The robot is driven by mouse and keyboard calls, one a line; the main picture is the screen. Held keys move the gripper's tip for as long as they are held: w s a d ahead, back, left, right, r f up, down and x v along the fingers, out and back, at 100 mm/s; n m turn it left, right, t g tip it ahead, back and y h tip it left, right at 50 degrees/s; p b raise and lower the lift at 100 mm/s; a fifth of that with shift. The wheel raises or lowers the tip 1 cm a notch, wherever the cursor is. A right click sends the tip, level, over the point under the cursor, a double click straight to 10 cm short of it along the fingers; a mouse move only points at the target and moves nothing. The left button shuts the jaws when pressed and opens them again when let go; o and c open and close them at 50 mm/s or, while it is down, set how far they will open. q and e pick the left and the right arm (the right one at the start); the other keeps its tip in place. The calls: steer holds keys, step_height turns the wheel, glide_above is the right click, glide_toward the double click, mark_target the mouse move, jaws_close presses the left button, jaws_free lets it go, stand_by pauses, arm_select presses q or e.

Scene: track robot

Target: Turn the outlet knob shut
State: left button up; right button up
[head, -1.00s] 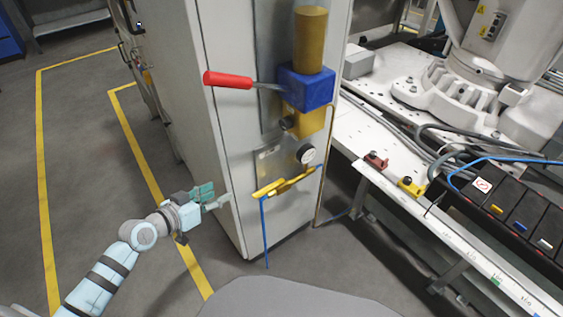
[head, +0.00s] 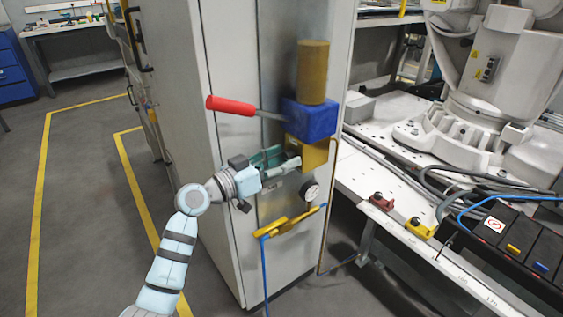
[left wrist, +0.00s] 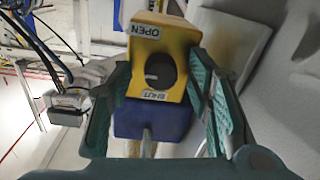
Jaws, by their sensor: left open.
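The outlet knob (left wrist: 165,66) shows in the left wrist view as a dark round knob with a small white mark. It sits on the face of a yellow block (left wrist: 176,38), between an OPEN label and a SHUT label. In the head view the yellow block (head: 312,154) is on the cabinet front below a blue block (head: 310,119), and my gripper hides the knob. My left gripper (head: 281,161) is open and empty in front of the yellow block. In the wrist view its fingers appear on either side of the block; I cannot tell the remaining distance. My right gripper is out of view.
A red-handled lever (head: 231,106) sticks out left of the blue block, above my gripper. A round gauge (head: 310,191) and a yellow valve handle (head: 287,222) with a blue hose (head: 265,272) are below. A white bench (head: 366,170) stands right.

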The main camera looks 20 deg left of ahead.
arm_select(q)
steer(key=shift+c, duration=0.6)
jaws_close()
